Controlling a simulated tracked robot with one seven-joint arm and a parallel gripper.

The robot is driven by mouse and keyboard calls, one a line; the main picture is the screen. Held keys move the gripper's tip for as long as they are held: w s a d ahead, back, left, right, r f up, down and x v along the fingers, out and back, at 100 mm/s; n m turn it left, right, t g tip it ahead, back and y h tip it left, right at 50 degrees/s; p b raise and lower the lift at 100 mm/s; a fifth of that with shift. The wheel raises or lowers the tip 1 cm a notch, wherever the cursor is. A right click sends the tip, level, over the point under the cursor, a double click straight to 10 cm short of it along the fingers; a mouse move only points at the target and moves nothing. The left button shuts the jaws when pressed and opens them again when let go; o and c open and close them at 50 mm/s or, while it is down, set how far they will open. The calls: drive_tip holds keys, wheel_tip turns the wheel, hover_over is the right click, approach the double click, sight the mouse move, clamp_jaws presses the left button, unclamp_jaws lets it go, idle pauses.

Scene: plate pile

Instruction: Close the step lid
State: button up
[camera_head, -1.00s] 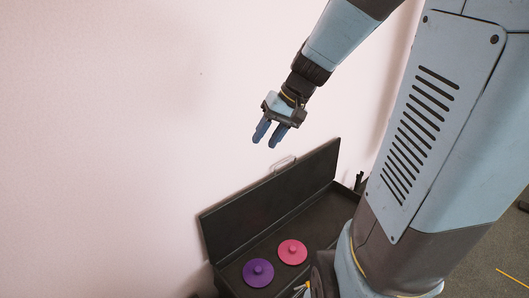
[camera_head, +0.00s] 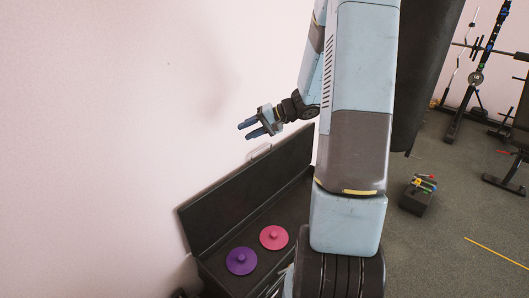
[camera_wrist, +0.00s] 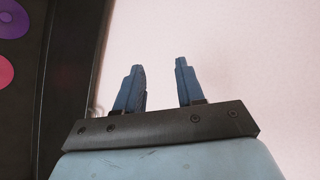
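The step lid (camera_head: 225,205) is a long black panel with a small metal handle (camera_head: 261,151) on its top edge. It stands raised along the wall side of an open black box (camera_head: 291,207). My gripper (camera_head: 248,130) is above the lid's handle, apart from it, with its fingers pointing left toward the wall. The wrist view shows the two blue fingers (camera_wrist: 160,80) spread apart with nothing between them. A purple disc (camera_head: 241,261) and a pink disc (camera_head: 273,237), each with a knob, lie inside the box. My arm hides the box's right part.
A pale wall (camera_head: 90,130) stands close on the left behind the lid. On the right, a dark box with coloured items (camera_head: 418,194) sits on the grey floor (camera_head: 440,235). Gym racks stand at the back right. Floor between is clear.

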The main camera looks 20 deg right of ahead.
drive_tip(key=w+d+f+m+t+h, duration=0.2)
drive_tip(key=w+d+f+m+t, duration=0.15)
drive_tip(key=d+f, duration=0.7)
drive_tip(key=w+d+f+m+t+h, duration=0.25)
drive_tip(key=d+f+m+t, duration=0.25)
drive_tip(key=d+f, duration=0.5)
drive_tip(key=a+f+x, duration=0.1)
drive_tip(key=x, duration=1.3)
drive_tip(key=shift+s, duration=0.35)
drive_tip(key=shift+c, duration=0.4)
drive_tip(key=shift+f, duration=0.1)
clamp_jaws()
